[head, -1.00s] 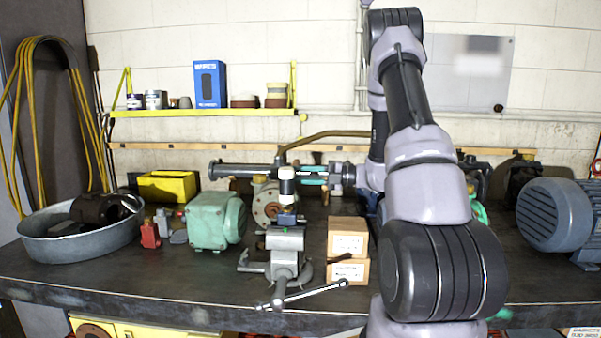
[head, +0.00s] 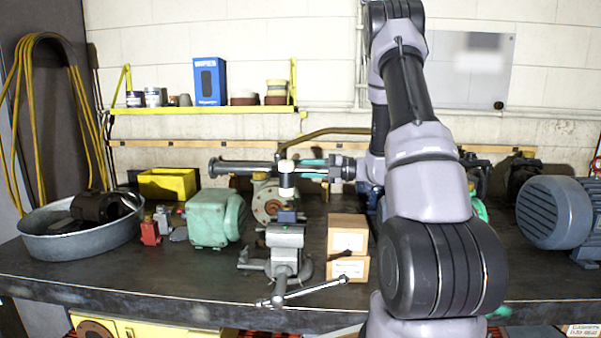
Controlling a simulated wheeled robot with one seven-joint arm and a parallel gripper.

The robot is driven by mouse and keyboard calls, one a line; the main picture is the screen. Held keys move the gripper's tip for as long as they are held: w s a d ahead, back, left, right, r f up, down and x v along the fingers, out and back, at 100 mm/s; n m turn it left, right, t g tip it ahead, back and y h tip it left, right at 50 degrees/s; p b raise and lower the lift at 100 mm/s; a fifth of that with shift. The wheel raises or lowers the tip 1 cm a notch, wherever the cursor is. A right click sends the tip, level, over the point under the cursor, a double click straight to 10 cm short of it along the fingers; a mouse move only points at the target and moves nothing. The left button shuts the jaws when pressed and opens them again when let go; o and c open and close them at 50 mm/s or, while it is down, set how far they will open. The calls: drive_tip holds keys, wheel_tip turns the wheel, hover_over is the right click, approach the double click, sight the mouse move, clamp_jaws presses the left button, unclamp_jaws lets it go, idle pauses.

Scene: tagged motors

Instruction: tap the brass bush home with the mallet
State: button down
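My gripper (head: 334,168) is shut on the teal handle of the mallet and holds it sideways above the bench. The mallet (head: 286,181) has a head with pale ends and a dark middle, standing upright over the vise. The grey vise (head: 285,238) stands at the front of the bench with a T-bar handle. A small dark blue block (head: 287,216) sits at its jaws, below the mallet head. I cannot make out the brass bush. A narrow gap seems to show between mallet head and block.
Two stacked cardboard boxes (head: 347,232) stand right of the vise. A green motor (head: 212,218) and a metal basin (head: 62,245) are to the left. A flanged motor (head: 266,202) stands close behind the mallet. A blue-grey motor (head: 553,213) is far right.

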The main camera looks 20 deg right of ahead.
wheel_tip(320, 180, up, 7)
idle(0.5)
